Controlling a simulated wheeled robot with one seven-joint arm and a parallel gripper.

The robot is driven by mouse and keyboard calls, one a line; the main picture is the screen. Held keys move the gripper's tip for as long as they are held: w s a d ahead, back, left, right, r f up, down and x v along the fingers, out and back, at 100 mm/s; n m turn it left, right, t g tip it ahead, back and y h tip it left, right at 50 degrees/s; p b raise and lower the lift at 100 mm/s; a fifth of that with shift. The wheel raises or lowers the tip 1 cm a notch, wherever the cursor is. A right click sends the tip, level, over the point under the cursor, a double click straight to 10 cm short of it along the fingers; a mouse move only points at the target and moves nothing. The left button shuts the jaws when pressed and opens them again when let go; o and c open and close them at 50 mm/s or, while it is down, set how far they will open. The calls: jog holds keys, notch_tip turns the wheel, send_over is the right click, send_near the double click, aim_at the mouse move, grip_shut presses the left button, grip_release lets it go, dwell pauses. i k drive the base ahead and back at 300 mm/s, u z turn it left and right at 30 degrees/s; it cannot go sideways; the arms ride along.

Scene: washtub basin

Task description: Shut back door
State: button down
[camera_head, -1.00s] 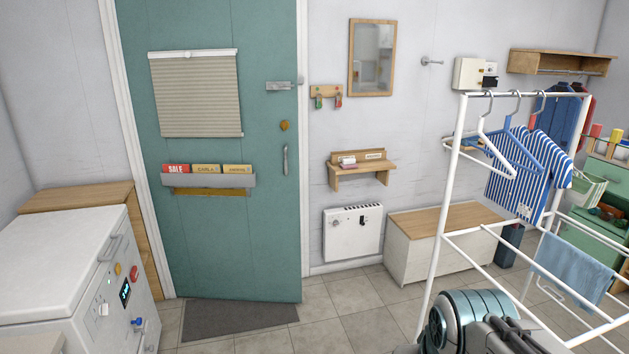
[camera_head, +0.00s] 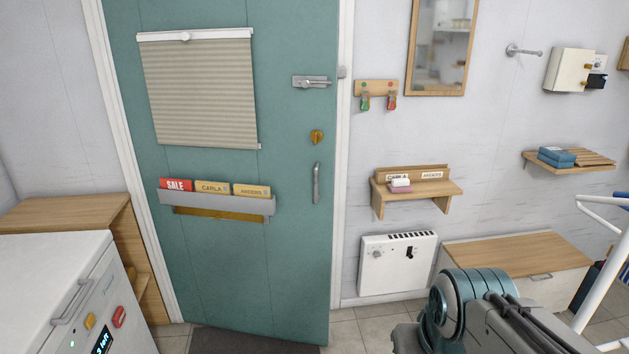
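The back door (camera_head: 280,290) is teal and fills the left middle of the head view. Its lower right corner comes further into the room than the foot of the wall beside it, so it looks slightly ajar, with its free edge on the right. It bears a silver handle (camera_head: 316,184), a brass lock knob (camera_head: 316,137), a bolt (camera_head: 312,82), a blind (camera_head: 200,95) and a letter rack (camera_head: 218,203). Part of my arm shows at the lower right, apart from the door. My gripper is outside the picture.
A white appliance (camera_head: 50,270) and a wooden cabinet (camera_head: 75,215) stand left of the door. A dark mat (camera_head: 255,341) lies at its foot. On the right are a heater (camera_head: 388,275), a small shelf (camera_head: 415,190), a bench (camera_head: 515,250) and a white drying rack (camera_head: 600,270).

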aim_at(233, 111)
jog(key=u, duration=0.15)
jog(key=i, duration=1.35)
jog(key=u, duration=0.15)
